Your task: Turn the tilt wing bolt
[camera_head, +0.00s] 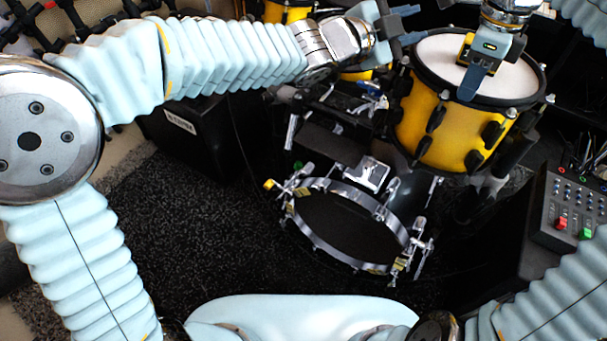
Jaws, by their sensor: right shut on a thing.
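A yellow tom drum (437,135) with a white head (440,53) stands at the upper right, with black fittings on its side. My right gripper (473,82) points down over the white head and is shut; what it holds is hidden or too small to make out. My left gripper (410,25) is open and appears empty, its two fingers apart, just behind and left of the drum's rim in the picture. I cannot pick out the tilt wing bolt with certainty. Chrome mount hardware (370,100) shows left of the drum.
A black speaker box (195,135) is at the left. A mixer (572,210) with red and green controls is at the right. Dark speckled carpet (180,220) is clear at lower left.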

